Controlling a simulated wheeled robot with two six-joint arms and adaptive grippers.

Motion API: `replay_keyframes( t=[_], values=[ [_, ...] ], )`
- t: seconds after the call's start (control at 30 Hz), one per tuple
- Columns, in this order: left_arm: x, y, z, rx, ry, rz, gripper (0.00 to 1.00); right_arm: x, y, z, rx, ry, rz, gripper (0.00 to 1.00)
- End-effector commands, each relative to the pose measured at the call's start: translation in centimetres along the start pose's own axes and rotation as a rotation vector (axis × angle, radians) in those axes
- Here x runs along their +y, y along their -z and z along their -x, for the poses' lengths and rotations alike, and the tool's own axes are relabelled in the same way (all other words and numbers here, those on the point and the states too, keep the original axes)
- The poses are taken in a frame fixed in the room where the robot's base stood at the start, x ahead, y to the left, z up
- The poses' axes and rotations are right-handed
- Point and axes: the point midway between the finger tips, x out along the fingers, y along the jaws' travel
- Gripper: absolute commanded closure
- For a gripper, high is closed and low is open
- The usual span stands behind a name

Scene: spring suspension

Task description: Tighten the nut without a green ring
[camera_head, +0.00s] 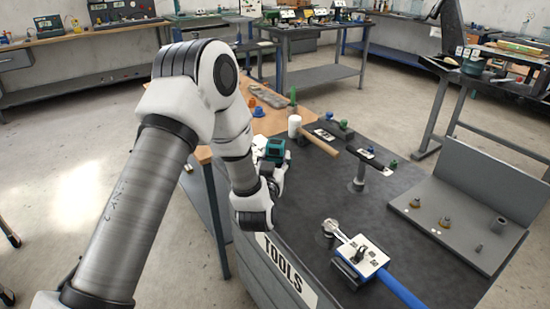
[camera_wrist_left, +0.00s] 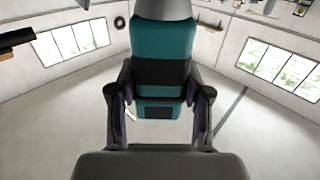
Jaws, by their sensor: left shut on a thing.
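My left gripper (camera_head: 270,166) is over the left part of the dark tool bench (camera_head: 300,195). It is shut on a teal and black tool (camera_head: 275,149), which looks like a power driver. In the left wrist view the tool (camera_wrist_left: 163,55) stands between the two fingers (camera_wrist_left: 158,108). A grey angled fixture (camera_head: 445,240) on the right of the bench carries small brass-coloured nuts or bolts (camera_head: 415,203) (camera_head: 445,222) and a grey cylinder (camera_head: 498,225). The nuts are too small to tell whether one has a green ring. My right gripper is not in view.
A hammer with a white head (camera_head: 294,126) and a post with a dark bar (camera_head: 358,178) are farther back. The bench middle has free room.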

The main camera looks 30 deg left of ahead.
Motion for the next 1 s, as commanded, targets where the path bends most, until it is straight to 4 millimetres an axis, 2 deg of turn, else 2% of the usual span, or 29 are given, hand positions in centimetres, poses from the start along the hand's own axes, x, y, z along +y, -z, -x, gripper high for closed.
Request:
replay_keyframes(
  t=[0.23,0.27,0.3,0.33,0.63,0.73,0.87,1.0],
  values=[
    [0.0,-0.6,0.0,0.003,0.0,0.0,1.0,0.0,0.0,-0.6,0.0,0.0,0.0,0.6],
    [0.0,-0.5,0.0,0.003,0.0,0.0,0.44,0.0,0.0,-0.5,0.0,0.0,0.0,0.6],
    [0.0,-0.5,0.0,0.003,0.0,0.0,0.3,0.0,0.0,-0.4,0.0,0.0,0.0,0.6],
    [0.0,-0.5,0.0,0.003,0.0,0.0,0.22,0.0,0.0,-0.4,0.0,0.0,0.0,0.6],
    [0.0,-0.7,0.1,-0.003,0.0,0.0,0.22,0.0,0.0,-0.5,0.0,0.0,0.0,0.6],
    [0.0,-0.7,0.7,-0.004,-0.001,-0.001,0.22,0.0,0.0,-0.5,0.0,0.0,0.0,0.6],
    [0.1,-0.7,3.0,-0.005,-0.002,-0.002,0.22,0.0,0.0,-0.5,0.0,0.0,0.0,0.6],
    [0.1,-0.7,6.7,-0.006,-0.004,-0.005,0.22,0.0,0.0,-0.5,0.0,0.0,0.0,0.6]
  ],
)
